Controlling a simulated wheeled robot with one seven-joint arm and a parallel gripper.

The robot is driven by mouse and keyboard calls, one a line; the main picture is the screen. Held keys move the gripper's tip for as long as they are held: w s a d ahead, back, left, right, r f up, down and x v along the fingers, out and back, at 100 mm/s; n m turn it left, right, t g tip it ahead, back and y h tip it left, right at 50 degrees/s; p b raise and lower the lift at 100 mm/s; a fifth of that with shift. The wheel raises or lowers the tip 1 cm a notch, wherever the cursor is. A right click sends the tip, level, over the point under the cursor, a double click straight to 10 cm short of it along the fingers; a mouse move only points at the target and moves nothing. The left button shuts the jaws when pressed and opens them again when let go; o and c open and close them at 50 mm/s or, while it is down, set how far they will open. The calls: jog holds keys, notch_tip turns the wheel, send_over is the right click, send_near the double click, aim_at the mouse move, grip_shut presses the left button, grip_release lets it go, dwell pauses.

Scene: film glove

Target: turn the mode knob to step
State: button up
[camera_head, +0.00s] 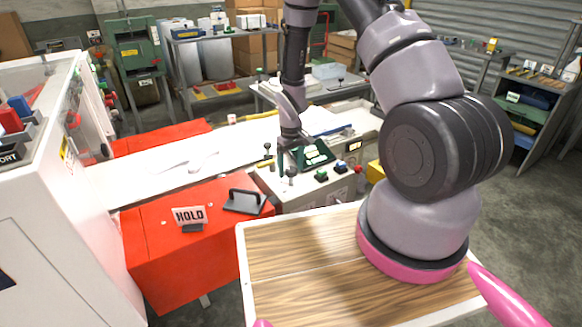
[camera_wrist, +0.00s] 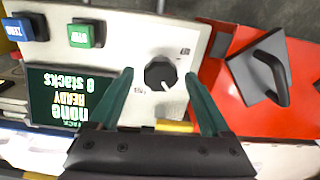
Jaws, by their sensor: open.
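The mode knob (camera_wrist: 160,73) is a round black knob with a white pointer mark, on the pale panel (camera_wrist: 170,30) in the wrist view. My gripper (camera_wrist: 159,76) is open, with one green finger on each side of the knob. I cannot tell whether either finger touches it. In the head view my gripper (camera_head: 288,164) is over the left part of the control panel (camera_head: 300,182), beside the green display; I cannot make out the knob clearly there.
The display (camera_wrist: 70,100) reads READY, none and 0 stacks, upside down in the wrist view. A blue button (camera_wrist: 18,30) and a green button (camera_wrist: 84,34) are beyond it. A black handle (camera_wrist: 262,70) stands on the red surface (camera_wrist: 225,110) to the right. A HOLD sign (camera_head: 189,216) is nearby.

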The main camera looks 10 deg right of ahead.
aim_at(291, 169)
jog(key=shift+r, duration=0.1)
notch_tip(291, 169, up, 11)
jog(key=shift+f, duration=0.2)
jog(key=shift+r, duration=0.1)
